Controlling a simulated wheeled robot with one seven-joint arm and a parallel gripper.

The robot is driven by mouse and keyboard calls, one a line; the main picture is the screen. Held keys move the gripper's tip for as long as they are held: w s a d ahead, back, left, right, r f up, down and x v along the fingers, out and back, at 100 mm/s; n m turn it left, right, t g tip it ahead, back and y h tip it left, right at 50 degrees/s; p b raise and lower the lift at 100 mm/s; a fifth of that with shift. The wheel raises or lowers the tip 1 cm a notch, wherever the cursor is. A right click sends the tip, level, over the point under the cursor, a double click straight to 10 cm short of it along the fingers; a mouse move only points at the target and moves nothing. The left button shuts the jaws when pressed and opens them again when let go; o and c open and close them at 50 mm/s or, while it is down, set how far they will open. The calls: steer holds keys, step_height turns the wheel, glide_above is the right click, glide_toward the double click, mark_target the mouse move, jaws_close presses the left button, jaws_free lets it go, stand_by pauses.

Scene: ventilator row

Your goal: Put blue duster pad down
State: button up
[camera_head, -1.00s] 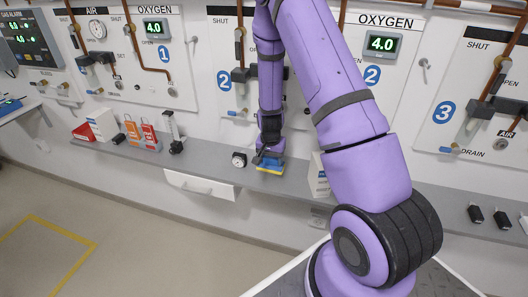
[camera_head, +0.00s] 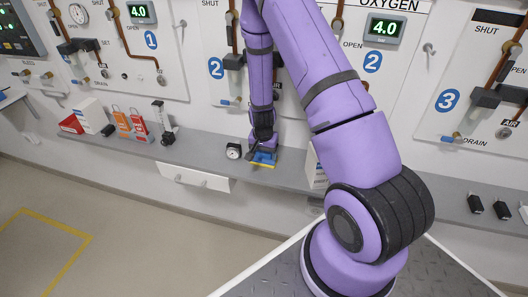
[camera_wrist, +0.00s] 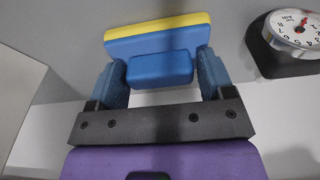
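The blue duster pad (camera_head: 262,159) has a blue body, a yellow underside and a blue block handle. In the head view it is at the grey shelf, just right of a small round gauge. It also shows in the wrist view (camera_wrist: 160,42), level beyond the fingers. My gripper (camera_head: 262,146) is above the pad, pointing down. In the wrist view my gripper (camera_wrist: 161,75) has its two blue fingers on either side of the handle, close against it. The contact between the pad's underside and the shelf cannot be clearly seen.
The shelf (camera_head: 215,157) also holds the round gauge (camera_head: 233,151) close left of the pad and a white box (camera_head: 316,168) to the right. Several boxes and bottles stand farther left. The wall behind carries valves, pipes and displays.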

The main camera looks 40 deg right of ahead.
steer(key=shift+o, duration=0.9)
step_height(320, 180, up, 12)
steer(key=a, duration=0.1)
step_height(320, 180, up, 12)
steer(key=n+t+y, duration=0.1)
steer(key=n, duration=0.1)
glide_above(263, 160)
steer(key=s+a, duration=0.2)
steer(key=a, duration=0.2)
steer(key=s+a+r+n+t, duration=0.1)
steer(key=s+a+r, duration=0.1)
steer(key=r, duration=0.3)
steer(key=s+a+r+n, duration=0.1)
steer(key=s+r+n, duration=0.15)
steer(key=r, duration=0.25)
steer(key=s+a+r+n+t, duration=0.1)
steer(key=s+a+r+n, duration=0.1)
steer(key=s+r, duration=0.4)
steer(key=s+a+r+n+t, duration=0.1)
steer(key=s+a+r+n, duration=0.2)
steer(key=s, duration=1)
step_height(263, 160, up, 4)
steer(key=shift+f, duration=0.25)
steer(key=shift+o, duration=0.2)
